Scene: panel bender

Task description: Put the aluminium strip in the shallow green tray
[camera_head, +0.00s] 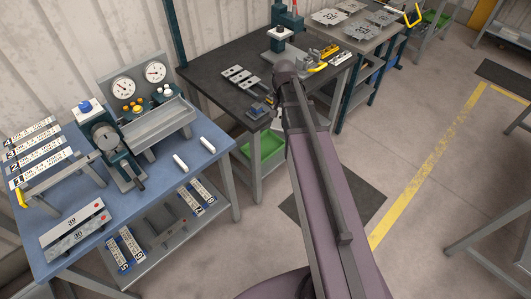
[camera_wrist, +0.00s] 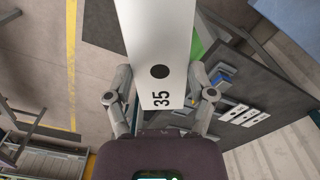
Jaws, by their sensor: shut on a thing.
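A pale, flat strip marked 35 (camera_wrist: 160,35), with a dark round hole, lies between the fingers of my gripper (camera_wrist: 162,95) in the wrist view. My gripper is shut on it, and the strip runs out past the top of the picture. In the head view my arm covers the middle, and I cannot make out the strip or the fingers there. A green tray (camera_head: 264,147) sits low under the dark table, partly hidden by the table and its leg. A green patch (camera_wrist: 207,30) shows beside the strip in the wrist view, mostly covered.
The dark table (camera_head: 215,58) carries several small plates (camera_head: 240,76) and a press. A blue bench (camera_head: 215,150) with gauges and numbered strips stands at left. Floor right of my arm is open, with a yellow line (camera_head: 430,165).

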